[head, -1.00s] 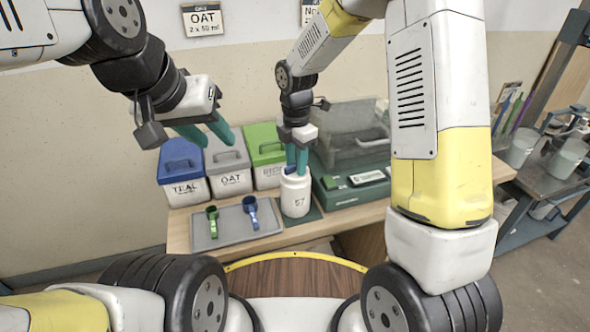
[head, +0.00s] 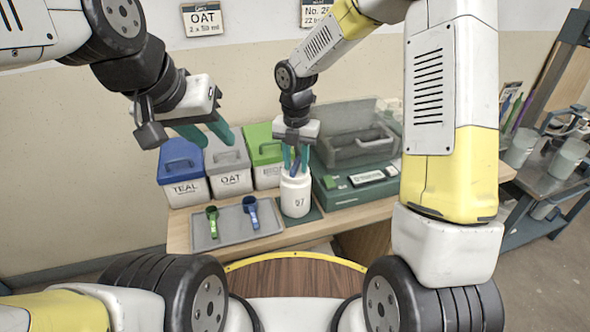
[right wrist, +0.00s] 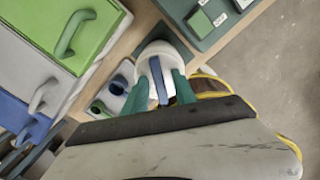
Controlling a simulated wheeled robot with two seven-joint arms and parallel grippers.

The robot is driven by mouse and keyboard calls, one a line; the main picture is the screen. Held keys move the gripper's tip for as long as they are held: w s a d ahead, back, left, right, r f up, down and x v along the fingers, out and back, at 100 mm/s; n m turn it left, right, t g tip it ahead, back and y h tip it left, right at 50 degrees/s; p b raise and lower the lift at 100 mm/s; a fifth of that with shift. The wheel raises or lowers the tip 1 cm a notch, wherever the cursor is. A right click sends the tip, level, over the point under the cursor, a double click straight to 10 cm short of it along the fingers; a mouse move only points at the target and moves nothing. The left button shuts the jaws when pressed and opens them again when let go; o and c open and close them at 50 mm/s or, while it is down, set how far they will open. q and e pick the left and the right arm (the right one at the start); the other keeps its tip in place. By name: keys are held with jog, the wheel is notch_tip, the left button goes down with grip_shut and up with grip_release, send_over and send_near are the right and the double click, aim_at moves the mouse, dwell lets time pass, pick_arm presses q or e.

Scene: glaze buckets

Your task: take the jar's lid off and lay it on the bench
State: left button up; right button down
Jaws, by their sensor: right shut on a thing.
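The white jar (head: 295,199) with a number on its front stands upright on a dark green mat at the bench's right-centre. Its lid has a blue upright grip (head: 294,169), which also shows in the right wrist view (right wrist: 157,79). My right gripper (head: 296,166) points straight down over the jar, shut on the lid's blue grip between its two teal fingers. The lid is at the jar's mouth; I cannot tell whether it is seated or slightly raised. My left gripper (head: 208,138) is open and empty, in the air above the blue-lidded bin.
On the bench, a grey tray (head: 236,236) holds a green scoop (head: 212,221) and a blue scoop (head: 251,212). Lidded bins in blue (head: 183,185), grey (head: 228,170) and green (head: 264,158) stand behind. A green scale (head: 360,185) with a raised cover is right of the jar.

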aim_at(296, 163)
jog(key=shift+s+d+f+n, duration=0.15)
jog(key=shift+d+f+n, duration=0.1)
jog(key=shift+f+n, duration=0.35)
jog(key=shift+f, duration=0.1)
jog(key=n, duration=0.3)
jog(key=shift+n, duration=0.4)
jog(key=n, duration=0.4)
jog(key=shift+a, duration=0.1)
jog(key=shift+w+a+r, duration=0.1)
jog(key=shift+r, duration=1.55)
jog(key=shift+w+a+r, duration=0.1)
jog(key=shift+r, duration=1.5)
